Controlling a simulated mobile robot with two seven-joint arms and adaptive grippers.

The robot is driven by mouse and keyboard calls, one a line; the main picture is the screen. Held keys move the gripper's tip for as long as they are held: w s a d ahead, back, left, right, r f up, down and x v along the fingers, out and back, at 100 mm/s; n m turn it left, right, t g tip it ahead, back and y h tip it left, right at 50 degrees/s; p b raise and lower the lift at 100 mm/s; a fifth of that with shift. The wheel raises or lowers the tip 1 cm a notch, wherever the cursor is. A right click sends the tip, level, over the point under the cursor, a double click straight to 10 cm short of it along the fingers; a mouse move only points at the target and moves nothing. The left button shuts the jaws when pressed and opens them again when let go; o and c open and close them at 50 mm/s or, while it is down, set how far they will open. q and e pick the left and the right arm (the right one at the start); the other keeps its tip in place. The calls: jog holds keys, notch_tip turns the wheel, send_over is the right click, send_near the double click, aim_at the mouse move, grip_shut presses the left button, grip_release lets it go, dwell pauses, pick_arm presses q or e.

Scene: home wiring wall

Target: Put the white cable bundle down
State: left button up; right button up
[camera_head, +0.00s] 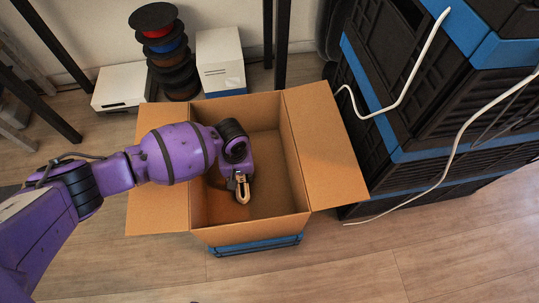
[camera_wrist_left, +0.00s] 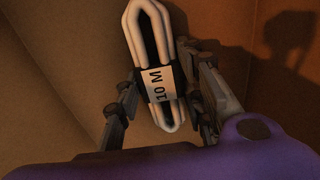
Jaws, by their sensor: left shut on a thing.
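The white cable bundle (camera_wrist_left: 143,28) is a looped coil with a black and white band reading "10 M". It fills the middle of the left wrist view, between the two fingers of my left gripper (camera_wrist_left: 163,95), which is shut on it. In the head view the bundle (camera_head: 243,193) shows small and pale at the tip of my left gripper (camera_head: 241,183). The gripper points down inside the open cardboard box (camera_head: 250,232). I cannot tell whether the bundle touches the box floor. My right gripper is not in view.
The box's side flaps (camera_head: 325,145) are folded outward. Black and blue crates (camera_head: 400,130) with loose white cables stand close on the right. Stacked spools (camera_head: 165,50) and white boxes (camera_head: 220,62) stand behind. The wooden floor in front is clear.

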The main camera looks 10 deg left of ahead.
aim_at(241, 178)
pick_arm(q)
jog(key=shift+s+f, duration=0.1)
jog(key=shift+f, duration=0.1)
jog(key=o, duration=1.1)
jog(key=shift+o, duration=1.1)
notch_tip(241, 178, up, 12)
jog(key=p, duration=0.5)
jog(key=shift+r+p, duration=0.2)
jog(key=shift+p, duration=0.2)
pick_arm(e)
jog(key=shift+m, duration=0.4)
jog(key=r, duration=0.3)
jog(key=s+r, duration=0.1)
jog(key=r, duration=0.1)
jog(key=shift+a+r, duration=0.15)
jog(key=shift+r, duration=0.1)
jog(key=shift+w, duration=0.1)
